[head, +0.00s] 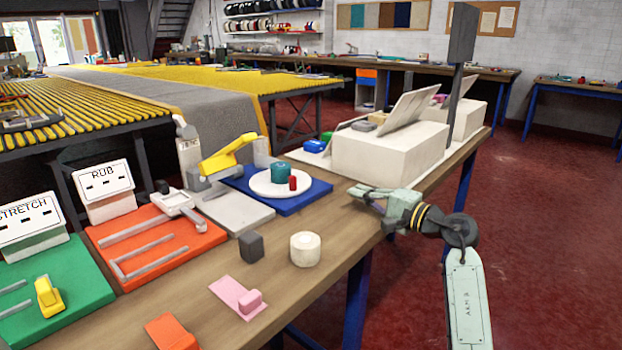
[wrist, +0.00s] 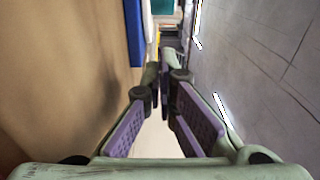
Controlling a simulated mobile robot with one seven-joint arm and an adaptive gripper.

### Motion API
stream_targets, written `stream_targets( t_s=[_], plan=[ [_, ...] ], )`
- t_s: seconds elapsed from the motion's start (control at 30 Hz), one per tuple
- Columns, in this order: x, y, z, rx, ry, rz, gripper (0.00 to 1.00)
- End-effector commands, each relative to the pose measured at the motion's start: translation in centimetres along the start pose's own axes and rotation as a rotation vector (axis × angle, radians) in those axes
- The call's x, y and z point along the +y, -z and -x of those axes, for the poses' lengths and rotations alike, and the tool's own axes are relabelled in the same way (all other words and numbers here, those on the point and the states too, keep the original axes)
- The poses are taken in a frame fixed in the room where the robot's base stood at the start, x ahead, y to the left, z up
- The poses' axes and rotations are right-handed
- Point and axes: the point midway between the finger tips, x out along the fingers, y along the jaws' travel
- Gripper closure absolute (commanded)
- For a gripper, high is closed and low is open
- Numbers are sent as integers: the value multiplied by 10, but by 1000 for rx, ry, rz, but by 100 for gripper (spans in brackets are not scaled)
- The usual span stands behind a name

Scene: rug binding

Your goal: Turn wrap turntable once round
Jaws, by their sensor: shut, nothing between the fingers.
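The wrap turntable is a white disc (head: 262,184) on a blue base (head: 302,201), lying flat on the wooden bench. A teal roll (head: 281,172) stands near its middle and a short red peg (head: 293,183) stands on its front right part. My gripper (head: 358,191) is to the right of the turntable, apart from it, over the right edge of the bench. Its fingers are shut and empty, and it also shows in the wrist view (wrist: 166,68). In the wrist view a blue strip (wrist: 134,32), seemingly the base, lies beyond the fingers at left.
A white box-shaped machine (head: 375,158) stands behind my gripper with a dark upright post (head: 455,95). A yellow-handled tool (head: 228,156) is left of the turntable. A white roll (head: 305,249) and dark block (head: 251,246) stand in front. The bench between turntable and gripper is bare.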

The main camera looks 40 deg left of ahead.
Motion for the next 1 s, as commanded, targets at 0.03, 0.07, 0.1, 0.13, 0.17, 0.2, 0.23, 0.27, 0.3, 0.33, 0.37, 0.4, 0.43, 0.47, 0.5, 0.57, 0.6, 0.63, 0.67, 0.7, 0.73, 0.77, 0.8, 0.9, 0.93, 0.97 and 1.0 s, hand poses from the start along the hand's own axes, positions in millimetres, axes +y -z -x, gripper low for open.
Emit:
stream_targets(
  t_s=[0.03, 0.07, 0.1, 0.13, 0.17, 0.2, 0.23, 0.27, 0.3, 0.33, 0.37, 0.4, 0.43, 0.47, 0.5, 0.57, 0.6, 0.63, 0.67, 0.7, 0.73, 0.77, 0.8, 0.9, 0.93, 0.97, 1.0],
  plan=[
    [-3, -1, -13, -4, 0, -2, 100],
    [-3, -1, -20, -4, 0, -3, 100],
    [-3, -1, -29, -4, 0, -3, 100],
    [-3, -2, -36, -4, 0, -1, 100],
    [-3, -1, -42, -3, -1, -2, 100],
    [-3, -1, -51, -4, -1, -3, 100],
    [-3, -1, -57, -4, 0, -3, 100],
    [-3, -1, -64, -3, -1, -3, 100],
    [-3, -1, -72, -4, -1, -2, 100],
    [-3, -1, -79, -3, -1, -2, 100],
    [-3, -1, -85, -3, -1, -2, 100],
    [-3, -1, -92, -2, -1, -2, 100],
    [-3, -1, -98, -2, 0, -2, 100],
    [-3, -1, -103, -2, 0, -2, 100],
    [-3, -1, -111, -3, 0, -3, 100],
    [-2, -1, -121, -2, 0, -3, 100],
    [-3, -6, -122, -2, 0, -2, 100],
    [-3, -11, -122, -2, 0, -1, 100],
    [-3, -16, -123, -2, 1, -2, 100],
    [-3, -20, -124, -1, 1, 0, 100],
    [-2, -24, -125, -1, 1, -2, 100],
    [-2, -27, -126, -1, 1, -2, 100],
    [-2, -30, -127, -1, 0, -1, 100],
    [-1, -37, -128, 0, 1, -1, 100],
    [-1, -38, -128, 0, 1, -1, 100],
    [-1, -38, -128, 0, 1, -1, 100],
    [0, -39, -128, 1, 0, -1, 100]
  ],
)
